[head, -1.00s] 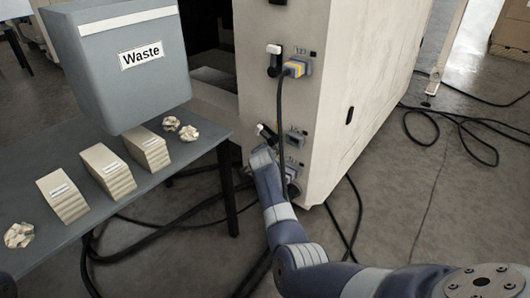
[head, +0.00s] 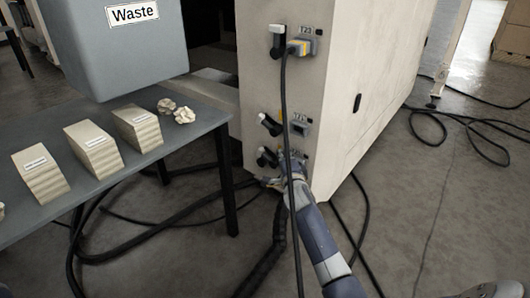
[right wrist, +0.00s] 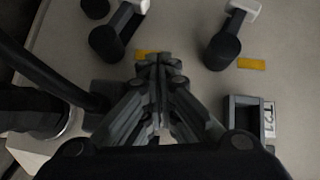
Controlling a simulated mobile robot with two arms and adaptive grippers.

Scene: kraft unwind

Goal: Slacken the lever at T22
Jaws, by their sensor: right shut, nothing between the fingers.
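The T22 lever (head: 270,125) is the middle one on the cabinet side, black with a white tip tilted to the upper left. An empty socket (head: 300,128) sits to its right. In the right wrist view this lever (right wrist: 225,42) is on the right, above the socket (right wrist: 247,118) with its partly legible label. A lower lever (head: 266,157) also shows at left in the right wrist view (right wrist: 122,30). My right gripper (right wrist: 158,62) is shut and empty in front of the panel, between the two levers in that view and apart from both. My left gripper is out of view.
The T23 lever (head: 277,42) and a yellow-grey plug (head: 299,47) are above; the plug's black cable (head: 286,110) hangs past the panel. A table (head: 195,140) with stacks of cards and a waste bin (head: 120,50) stands at left. Cables (head: 120,215) lie on the floor.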

